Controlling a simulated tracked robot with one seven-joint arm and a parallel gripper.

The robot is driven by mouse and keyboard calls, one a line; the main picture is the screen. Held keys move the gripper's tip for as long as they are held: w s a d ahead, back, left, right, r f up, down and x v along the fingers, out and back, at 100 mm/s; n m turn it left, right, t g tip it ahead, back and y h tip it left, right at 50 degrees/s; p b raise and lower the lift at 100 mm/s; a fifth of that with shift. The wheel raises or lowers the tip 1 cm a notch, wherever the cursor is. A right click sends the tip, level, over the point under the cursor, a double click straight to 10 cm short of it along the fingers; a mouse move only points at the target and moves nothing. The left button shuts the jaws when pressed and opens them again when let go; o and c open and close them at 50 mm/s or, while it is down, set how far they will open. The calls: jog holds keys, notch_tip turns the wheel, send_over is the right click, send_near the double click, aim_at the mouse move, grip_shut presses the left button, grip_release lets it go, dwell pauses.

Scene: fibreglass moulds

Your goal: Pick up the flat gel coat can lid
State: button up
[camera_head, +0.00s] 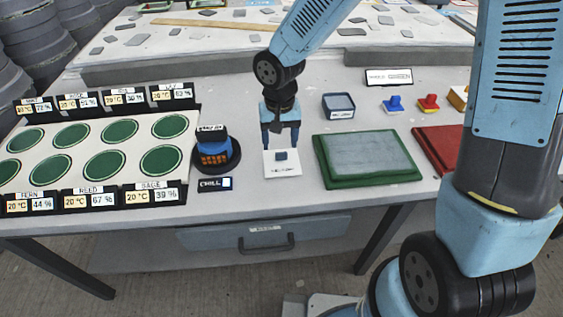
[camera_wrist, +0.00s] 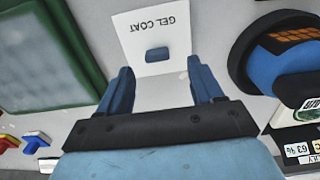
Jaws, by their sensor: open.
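The flat gel coat lid (camera_head: 282,169) is a white square plate with a small dark blue knob (camera_head: 281,155) on it, lying on the grey table. In the wrist view the lid (camera_wrist: 176,25) reads "GEL COAT" upside down, and its knob (camera_wrist: 157,55) shows near the lid's edge closest to my gripper. My gripper (camera_head: 282,147) points down over the lid's far part. In the wrist view its two blue fingers (camera_wrist: 160,75) are apart with nothing between them, and the knob appears just beyond the fingertips. The exact height of the fingertips above the lid is unclear.
A blue device on a dark round base (camera_head: 216,165) stands left of the lid, with a "CHILL" switch (camera_head: 215,184) below. A green-framed tray (camera_head: 322,170) is close on the right. Behind are a blue-grey box (camera_head: 338,106) and coloured stamp-like pieces (camera_head: 393,104). Green discs (camera_head: 104,165) lie further left.

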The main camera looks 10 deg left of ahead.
aim_at(281, 150)
jog(key=shift+w+d+f, duration=0.1)
jog(key=shift+f, duration=1.1)
jog(key=shift+w+f, duration=0.1)
jog(key=shift+f, duration=1.1)
jog(key=shift+c, duration=0.3)
jog(key=c, duration=1)
